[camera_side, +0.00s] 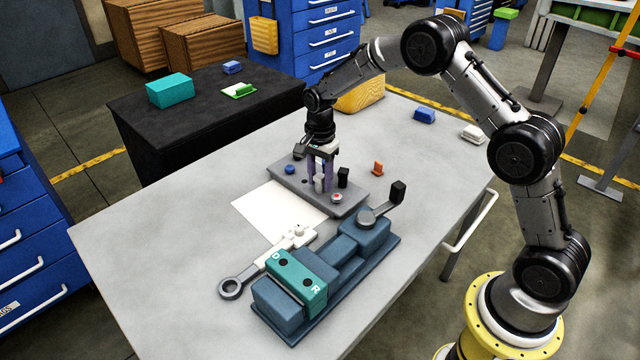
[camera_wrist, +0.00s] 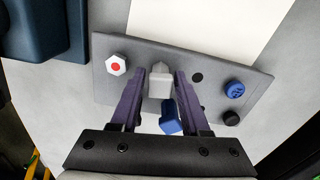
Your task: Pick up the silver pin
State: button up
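The silver pin (camera_wrist: 158,82) stands upright on a grey plate (camera_wrist: 118,88), between the two purple fingers of my gripper (camera_wrist: 160,77). In the side view, the pin (camera_side: 319,185) shows partly between the fingers of my gripper (camera_side: 321,185), which points straight down. The fingers are down at the pin, one on each side. In the wrist view narrow gaps seem to show beside it, so my gripper looks open around the pin. The pin's lower end is hidden.
On the plate are a white piece with a red dot (camera_wrist: 116,65), a blue knob (camera_wrist: 234,89) and a blue piece (camera_wrist: 170,118) close to the fingers. A tall black piece (camera_side: 343,177) stands right of the gripper. A blue-grey fixture (camera_side: 335,265) lies in front; a white sheet (camera_side: 275,212) lies left.

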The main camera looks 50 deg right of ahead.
grip_shut()
jog(key=shift+r, duration=0.15)
jog(key=shift+r, duration=0.65)
jog(key=s+r, duration=1.1)
jog(key=s, duration=0.3)
jog(key=shift+a+r, duration=0.25)
jog(key=shift+a, duration=0.2)
